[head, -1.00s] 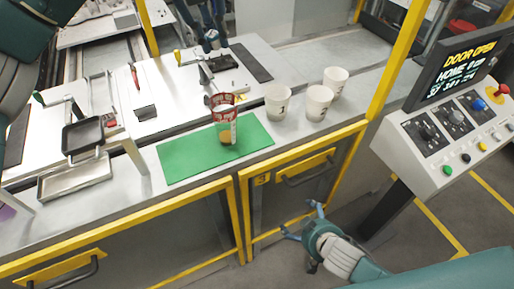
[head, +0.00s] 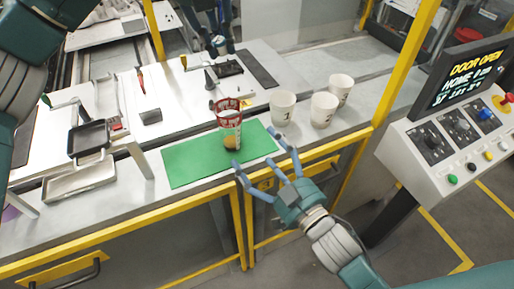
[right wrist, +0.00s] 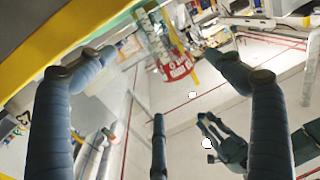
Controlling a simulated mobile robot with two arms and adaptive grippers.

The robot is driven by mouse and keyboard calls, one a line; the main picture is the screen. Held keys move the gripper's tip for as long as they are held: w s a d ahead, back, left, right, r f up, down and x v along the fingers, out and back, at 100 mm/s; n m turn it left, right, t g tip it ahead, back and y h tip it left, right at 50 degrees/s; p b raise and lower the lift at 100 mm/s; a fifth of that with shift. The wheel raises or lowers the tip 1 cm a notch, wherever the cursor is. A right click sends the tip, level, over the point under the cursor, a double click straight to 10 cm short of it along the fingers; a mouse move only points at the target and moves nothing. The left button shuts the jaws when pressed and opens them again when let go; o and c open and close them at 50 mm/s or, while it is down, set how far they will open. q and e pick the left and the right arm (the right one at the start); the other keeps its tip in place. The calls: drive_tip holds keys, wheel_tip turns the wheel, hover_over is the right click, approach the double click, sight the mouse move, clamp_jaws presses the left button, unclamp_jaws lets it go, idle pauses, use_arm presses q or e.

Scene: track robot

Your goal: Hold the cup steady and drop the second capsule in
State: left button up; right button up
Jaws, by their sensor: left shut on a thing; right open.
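The see-through cup with a red printed band (head: 229,115) stands upright on the green mat (head: 190,163). An orange round capsule (head: 231,142) shows low in the cup. My left gripper (head: 217,40) hangs at the top of the head view, behind the cup in the picture. It is shut on a small pale capsule, hard to make out at this size. My right gripper (head: 267,160) is open and empty, its fingers spread toward the cup, just right of the mat's front edge. The cup's red band also shows in the right wrist view (right wrist: 177,66), apart from the fingers.
Three white cups (head: 282,107) stand on the counter right of the mat. A control panel (head: 450,125) with a screen stands at the far right. Yellow rails edge the counter, and a yellow post (head: 406,65) rises behind. A small metal tray (head: 80,180) lies at left.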

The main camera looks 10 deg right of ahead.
sight(240, 129)
drive_tip(key=x, duration=1.2)
drive_tip(key=shift+f, duration=0.1)
drive_tip(key=shift+c, duration=0.2)
drive_tip(key=c, duration=1.4)
drive_tip(key=shift+o, duration=0.2)
drive_tip(key=shift+d, duration=0.1)
use_arm(q)
wheel_tip(240, 129, down, 7)
drive_tip(key=w+d+g+y, duration=0.1)
drive_tip(key=g, duration=0.2)
drive_tip(key=shift+w+f+g+y, duration=0.15)
drive_tip(key=shift+f+g+y, duration=0.05)
drive_tip(key=shift+g+y, duration=0.1)
